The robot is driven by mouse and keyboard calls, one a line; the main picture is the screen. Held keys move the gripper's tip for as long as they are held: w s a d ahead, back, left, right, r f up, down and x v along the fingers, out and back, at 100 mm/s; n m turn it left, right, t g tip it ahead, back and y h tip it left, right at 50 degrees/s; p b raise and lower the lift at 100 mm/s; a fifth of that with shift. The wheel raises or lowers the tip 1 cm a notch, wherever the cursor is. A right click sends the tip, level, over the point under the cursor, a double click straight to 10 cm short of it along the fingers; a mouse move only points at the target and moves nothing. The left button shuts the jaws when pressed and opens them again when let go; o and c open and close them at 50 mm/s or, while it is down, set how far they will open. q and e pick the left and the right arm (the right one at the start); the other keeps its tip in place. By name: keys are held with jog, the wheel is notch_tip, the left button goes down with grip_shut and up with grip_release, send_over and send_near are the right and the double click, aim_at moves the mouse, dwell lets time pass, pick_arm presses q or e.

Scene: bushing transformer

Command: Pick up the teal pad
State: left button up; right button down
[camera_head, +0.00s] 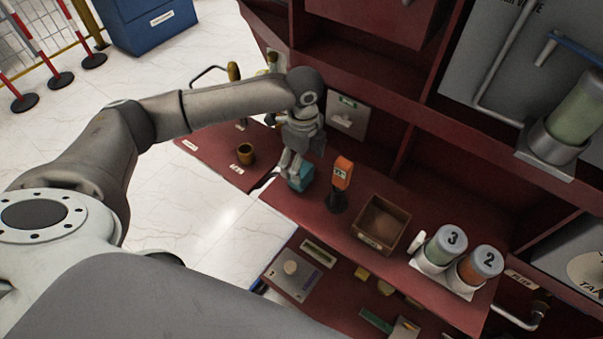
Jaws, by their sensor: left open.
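The teal pad (303,177) is a small teal block at the left end of the dark red bench, near its front edge. My left gripper (292,172) points down at the pad, with its fingertips right at the pad's left side and partly covering it. The gripper is open. I cannot tell whether the fingers touch the pad or stand around it. My right gripper is not in view.
An orange device on a black stand (341,175) is close to the pad's right. A brown cup (246,154) stands on the left shelf.

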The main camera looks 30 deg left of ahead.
aim_at(301, 171)
pick_arm(q)
jog(key=f, duration=0.3)
jog(key=shift+s+a+f, duration=0.2)
jog(key=shift+s+f, duration=0.05)
jog(key=shift+f, duration=0.35)
jog(key=shift+c, duration=2.8)
jog(key=c, duration=0.6)
jog(key=shift+o, duration=0.2)
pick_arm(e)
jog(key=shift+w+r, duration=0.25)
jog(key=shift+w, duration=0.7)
pick_arm(q)
jog(key=shift+w+r, duration=0.1)
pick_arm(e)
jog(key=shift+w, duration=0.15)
